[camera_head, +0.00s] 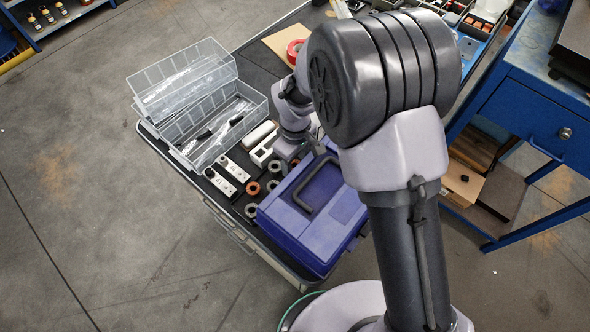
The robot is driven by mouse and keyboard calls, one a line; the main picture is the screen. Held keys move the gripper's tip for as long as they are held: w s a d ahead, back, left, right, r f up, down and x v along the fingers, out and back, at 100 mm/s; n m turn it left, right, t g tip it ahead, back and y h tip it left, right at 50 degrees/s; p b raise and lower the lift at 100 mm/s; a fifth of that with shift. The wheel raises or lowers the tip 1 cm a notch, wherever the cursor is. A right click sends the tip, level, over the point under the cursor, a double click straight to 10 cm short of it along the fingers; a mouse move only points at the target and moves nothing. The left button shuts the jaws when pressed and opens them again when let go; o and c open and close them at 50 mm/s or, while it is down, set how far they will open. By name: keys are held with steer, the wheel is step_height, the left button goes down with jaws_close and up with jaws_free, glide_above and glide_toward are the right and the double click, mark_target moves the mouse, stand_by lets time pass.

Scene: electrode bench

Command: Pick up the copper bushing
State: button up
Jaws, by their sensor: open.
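The copper bushing (253,188) is a small reddish-brown ring lying flat on the dark bench top, left of the blue toolbox. Several similar grey rings lie close by, such as one grey ring (251,210) just below it. My gripper (286,163) points down over the bench, above and to the right of the copper bushing and apart from it. It is open; its fingertips are small and partly hidden, and I see nothing held between them.
A blue toolbox (290,216) with a dark handle stands right of the rings. White power strips (221,181) lie to the left. A clear plastic organiser (176,120) with its lid up stands behind. A red tape roll (294,51) lies at the back.

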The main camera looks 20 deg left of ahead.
steer(key=shift+f, duration=0.95)
steer(key=shift+r, duration=0.15)
jaws_close()
step_height(320, 180, up, 10)
steer(key=p, duration=0.4)
